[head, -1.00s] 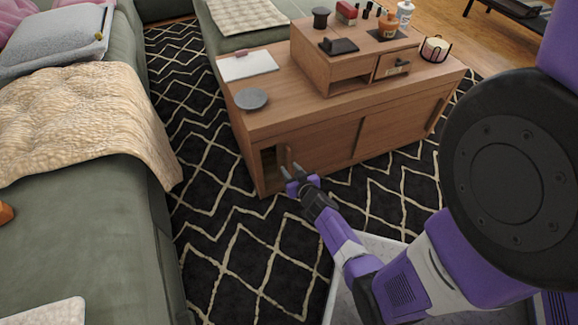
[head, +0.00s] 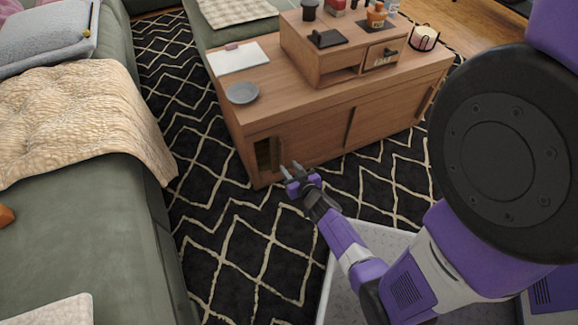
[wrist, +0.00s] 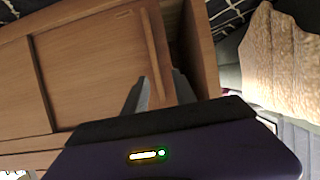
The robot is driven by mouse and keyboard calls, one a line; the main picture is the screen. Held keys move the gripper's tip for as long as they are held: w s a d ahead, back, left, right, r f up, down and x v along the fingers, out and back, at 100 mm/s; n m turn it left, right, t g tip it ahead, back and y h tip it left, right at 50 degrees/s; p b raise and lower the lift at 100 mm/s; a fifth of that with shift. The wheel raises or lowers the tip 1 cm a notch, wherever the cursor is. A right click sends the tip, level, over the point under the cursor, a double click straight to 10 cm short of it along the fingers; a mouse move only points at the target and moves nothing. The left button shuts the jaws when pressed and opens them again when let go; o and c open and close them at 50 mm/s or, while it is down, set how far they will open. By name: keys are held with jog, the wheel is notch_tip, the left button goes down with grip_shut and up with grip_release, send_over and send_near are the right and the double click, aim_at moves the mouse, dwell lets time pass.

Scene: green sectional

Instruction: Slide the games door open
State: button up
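The low wooden cabinet (head: 245,130) has sliding doors on its front. Its left door (head: 310,133) stands slightly open, with a dark gap (head: 263,155) at the cabinet's left end. That door has an upright strip handle (head: 277,153) by the gap. The door also shows in the wrist view (wrist: 95,65), with a small label too small to read. My gripper (head: 290,170) is low in front of the handle. In the wrist view its two fingers (wrist: 159,90) are apart, with the handle strip (wrist: 155,55) showing between them; contact cannot be told.
A small drawer unit (head: 310,65), a grey plate (head: 242,92) and a clipboard (head: 240,58) are on the cabinet top. A green sofa with a beige throw (head: 85,120) stands at left. Patterned rug (head: 230,250) covers the floor between.

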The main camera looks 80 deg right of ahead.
aim_at(283, 155)
dwell(0.5)
jog(key=b+x, duration=0.1)
jog(key=x, duration=0.1)
jog(key=b+x, duration=0.2)
jog(key=x, duration=0.1)
jog(key=b+x, duration=0.2)
jog(key=x, duration=0.1)
jog(key=shift+s+d, duration=0.3)
jog(key=shift+d, duration=0.15)
grip_shut()
dwell(1.5)
